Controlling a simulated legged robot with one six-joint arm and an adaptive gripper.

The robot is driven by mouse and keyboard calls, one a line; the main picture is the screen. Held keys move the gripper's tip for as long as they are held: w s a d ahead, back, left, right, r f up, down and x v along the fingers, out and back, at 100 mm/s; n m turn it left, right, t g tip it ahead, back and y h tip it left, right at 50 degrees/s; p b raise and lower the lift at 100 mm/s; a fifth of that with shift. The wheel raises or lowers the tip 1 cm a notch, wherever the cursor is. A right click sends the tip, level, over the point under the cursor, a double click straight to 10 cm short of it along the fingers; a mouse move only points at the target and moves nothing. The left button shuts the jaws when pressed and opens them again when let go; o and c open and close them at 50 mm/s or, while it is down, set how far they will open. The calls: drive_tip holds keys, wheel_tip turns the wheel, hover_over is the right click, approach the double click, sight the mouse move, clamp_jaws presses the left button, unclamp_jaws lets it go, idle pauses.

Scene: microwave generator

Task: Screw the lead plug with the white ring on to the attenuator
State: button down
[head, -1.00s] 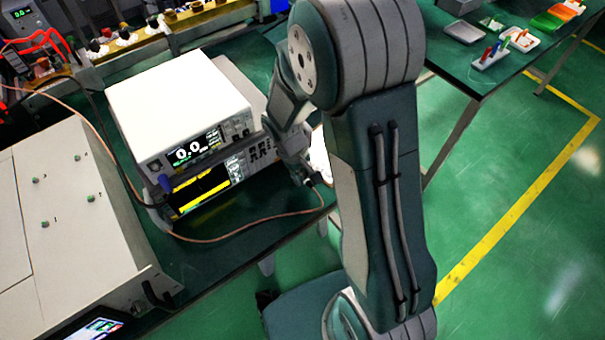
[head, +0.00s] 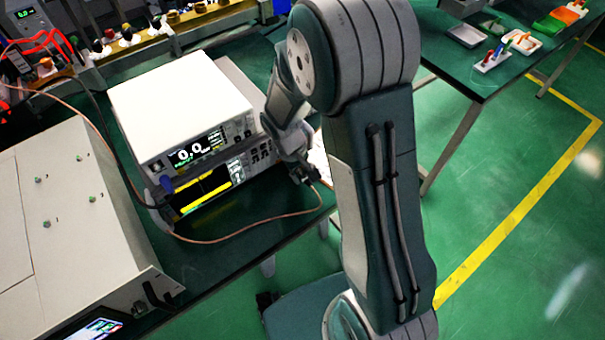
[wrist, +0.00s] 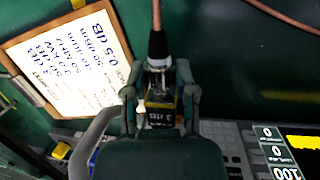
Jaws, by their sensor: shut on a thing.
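In the wrist view my gripper (wrist: 160,98) has its two fingers closed on a small block, seemingly the attenuator (wrist: 160,118), with a yellowish band and a label on it. The lead plug (wrist: 157,46) has a black sleeve and stands in line at the block's far end. A pale, shiny ring (wrist: 158,64) shows below the sleeve; I cannot tell whether the threads are engaged. The copper-coloured lead (wrist: 156,14) runs up from the plug. In the head view my gripper (head: 304,174) is low beside the instruments' right side, and the small parts are hard to make out.
Two stacked instruments (head: 178,105) stand left of my gripper. The lead (head: 235,236) loops along the green bench front. A clipboard with handwritten paper (wrist: 75,65) lies close by. A large beige cabinet (head: 60,220) stands at left; a second table (head: 450,62) is at back right.

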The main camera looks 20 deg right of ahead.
drive_tip(key=shift+w+a, duration=0.15)
drive_tip(key=shift+w, duration=0.4)
drive_tip(key=shift+c, duration=1.7)
unclamp_jaws()
drive_tip(key=v, duration=1.2)
